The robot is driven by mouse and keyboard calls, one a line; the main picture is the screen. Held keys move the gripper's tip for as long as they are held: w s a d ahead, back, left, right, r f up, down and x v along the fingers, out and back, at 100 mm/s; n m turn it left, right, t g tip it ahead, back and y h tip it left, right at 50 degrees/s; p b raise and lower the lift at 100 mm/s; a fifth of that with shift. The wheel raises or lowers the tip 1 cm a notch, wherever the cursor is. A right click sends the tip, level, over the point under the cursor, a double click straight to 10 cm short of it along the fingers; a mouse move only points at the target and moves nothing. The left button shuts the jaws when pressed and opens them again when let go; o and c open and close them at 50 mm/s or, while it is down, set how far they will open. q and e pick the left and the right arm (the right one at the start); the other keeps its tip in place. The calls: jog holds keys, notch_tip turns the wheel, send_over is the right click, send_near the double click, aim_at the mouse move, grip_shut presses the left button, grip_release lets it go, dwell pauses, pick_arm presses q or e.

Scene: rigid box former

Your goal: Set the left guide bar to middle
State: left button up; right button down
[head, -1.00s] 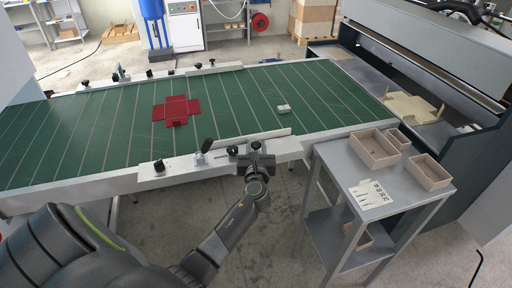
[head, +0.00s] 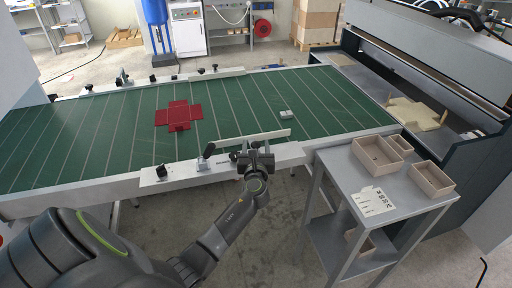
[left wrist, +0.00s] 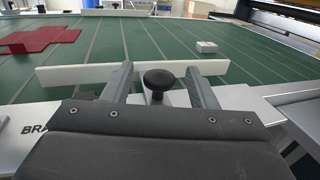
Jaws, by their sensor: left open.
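A white guide bar (head: 250,139) lies along the near edge of the green table; it crosses the left wrist view (left wrist: 90,74) beyond my fingers. A black clamp knob (left wrist: 158,79) stands on the near rail in front of the bar. My left gripper (head: 256,152) is at this knob; in the left wrist view its two fingers (left wrist: 162,86) are open, one on each side of the knob. Whether they touch it cannot be told. A second guide bar (head: 217,73) lies along the far edge. My right gripper is not in view.
A red flat box blank (head: 179,114) and a small white block (head: 287,114) lie on the green table (head: 120,140). A lever clamp (head: 206,153) stands on the near rail, left of my gripper. A grey side table (head: 400,190) with open trays stands at right.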

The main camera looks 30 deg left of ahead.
pick_arm(q)
jog(key=b+v, duration=0.2)
jog(key=v, duration=1.5)
jog(key=shift+s, duration=0.25)
